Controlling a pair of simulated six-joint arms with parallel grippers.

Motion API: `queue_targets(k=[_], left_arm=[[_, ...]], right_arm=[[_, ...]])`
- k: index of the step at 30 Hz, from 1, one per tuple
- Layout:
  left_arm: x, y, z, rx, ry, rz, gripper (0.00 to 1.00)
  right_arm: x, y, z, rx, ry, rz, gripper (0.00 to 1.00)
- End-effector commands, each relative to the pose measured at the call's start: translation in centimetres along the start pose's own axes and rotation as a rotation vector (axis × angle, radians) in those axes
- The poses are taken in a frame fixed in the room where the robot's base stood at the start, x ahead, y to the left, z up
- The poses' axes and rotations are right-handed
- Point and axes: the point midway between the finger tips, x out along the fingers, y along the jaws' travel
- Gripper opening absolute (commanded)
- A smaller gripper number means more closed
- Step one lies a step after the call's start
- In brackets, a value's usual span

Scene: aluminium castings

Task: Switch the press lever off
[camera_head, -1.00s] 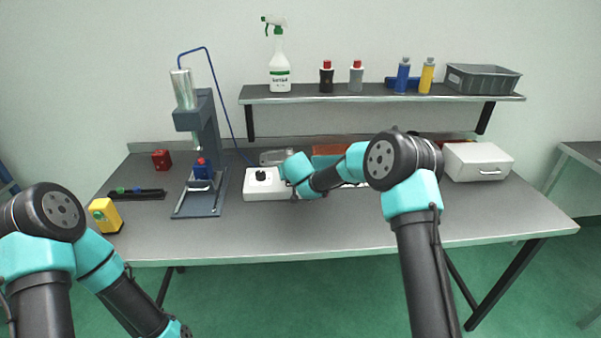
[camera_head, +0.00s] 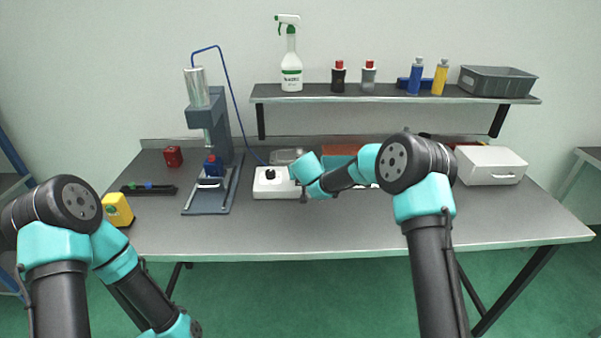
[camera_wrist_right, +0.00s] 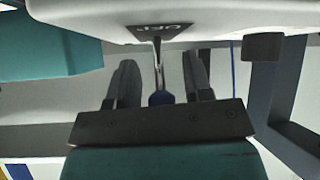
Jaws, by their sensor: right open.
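A white box (camera_head: 274,190) with a black knob (camera_head: 270,174) stands on the bench right of the press (camera_head: 222,145). My right gripper shows in the right wrist view (camera_wrist_right: 160,62), its two fingers apart. A dark label (camera_wrist_right: 172,31) reading OFF, upside down, is on the pale surface by the lever. My left gripper is outside the view.
A yellow block (camera_head: 117,210), a red block (camera_head: 173,156) and a dark tray (camera_head: 148,189) lie left of the press. A white case (camera_head: 490,165) stands at right. A shelf (camera_head: 390,95) with bottles spans the back. The bench front is clear.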

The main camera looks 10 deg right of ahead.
Motion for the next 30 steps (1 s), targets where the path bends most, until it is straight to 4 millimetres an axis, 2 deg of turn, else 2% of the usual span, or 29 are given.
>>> queue_targets(k=[5, 11, 30], left_arm=[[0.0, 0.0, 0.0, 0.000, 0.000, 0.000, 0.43], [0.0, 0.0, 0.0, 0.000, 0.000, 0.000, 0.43], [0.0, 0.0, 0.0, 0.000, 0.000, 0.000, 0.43]], right_arm=[[-0.3, 0.0, 0.0, 0.000, 0.000, 0.000, 0.46], [-2.1, 0.0, -0.1, 0.000, 0.001, 0.000, 0.46], [-12.8, 0.0, -0.1, -0.001, 0.002, 0.000, 0.46]])
